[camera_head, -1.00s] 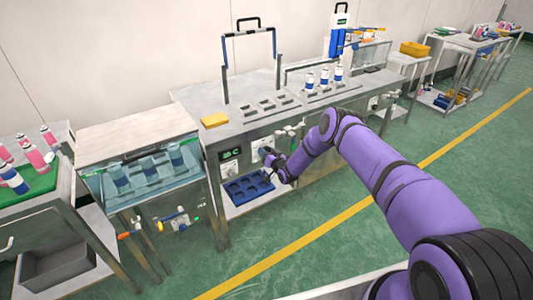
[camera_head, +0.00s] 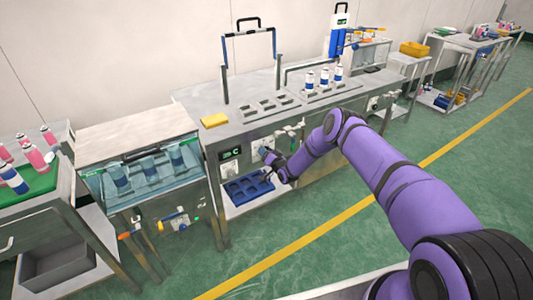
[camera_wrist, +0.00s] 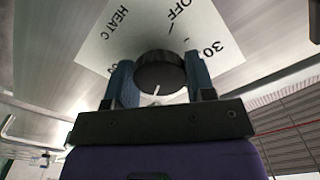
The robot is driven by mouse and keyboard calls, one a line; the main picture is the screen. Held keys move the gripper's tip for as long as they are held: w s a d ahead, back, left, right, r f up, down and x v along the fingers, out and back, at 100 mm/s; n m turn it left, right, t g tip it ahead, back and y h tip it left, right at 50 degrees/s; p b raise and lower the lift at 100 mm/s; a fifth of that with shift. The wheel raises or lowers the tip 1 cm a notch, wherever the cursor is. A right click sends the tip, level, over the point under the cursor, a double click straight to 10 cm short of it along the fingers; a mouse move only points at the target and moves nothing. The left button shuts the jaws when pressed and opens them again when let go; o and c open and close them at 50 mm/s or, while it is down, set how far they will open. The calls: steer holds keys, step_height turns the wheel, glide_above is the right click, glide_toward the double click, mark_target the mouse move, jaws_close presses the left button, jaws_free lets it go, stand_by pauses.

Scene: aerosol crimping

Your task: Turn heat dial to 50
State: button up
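The black round heat dial (camera_wrist: 160,68) sits on a white plate (camera_wrist: 105,38) marked "HEAT C", "OFF" and "30"; another number at the left is partly hidden. A white mark shows on the dial's lower side, facing the camera. My gripper (camera_wrist: 161,80) has one finger against each side of the dial and appears shut on it. In the head view my gripper (camera_head: 268,157) is at the bench front, hiding most of the dial. The small dark display (camera_head: 231,153) to its left has green characters too small to read surely.
A blue tray (camera_head: 233,192) lies on the shelf below my gripper. Valves and pipes (camera_head: 292,131) stick out to the right of it. A yellow block (camera_head: 214,120) lies on the bench top. A water bath (camera_head: 145,180) stands at the left.

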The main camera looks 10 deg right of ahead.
steer(key=o, duration=0.4)
steer(key=shift+s, duration=0.1)
steer(key=v, duration=1)
steer(key=shift+s+d, duration=0.15)
steer(key=shift+s, duration=0.2)
